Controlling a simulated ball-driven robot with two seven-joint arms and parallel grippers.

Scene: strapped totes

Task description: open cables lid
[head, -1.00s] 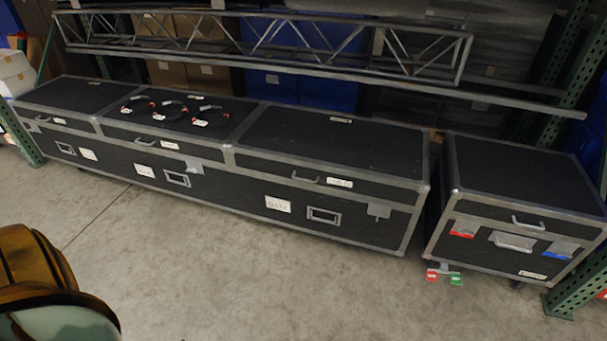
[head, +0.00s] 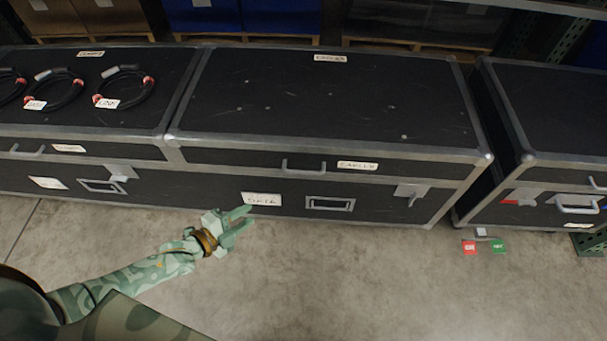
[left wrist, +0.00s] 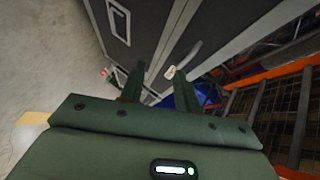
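The cables lid (head: 320,105) is the black, metal-edged top of the long case's right section, and it lies shut. A pale label sits on its back edge, and another label (head: 357,165) is beside its handle (head: 303,166) on the front. A latch (head: 411,192) is at the front right; I cannot tell whether it is fastened. My left gripper (head: 248,216) is open and empty, in front of the case and below the lid handle, near a white front label (head: 261,199). In the left wrist view its two fingers (left wrist: 165,88) are apart. My right gripper is out of view.
Several coiled cables (head: 123,88) with tags lie on the neighbouring lid to the left. A separate black case (head: 560,110) stands to the right across a narrow gap, with red and green tags (head: 484,246) near it. The concrete floor (head: 360,280) in front is clear.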

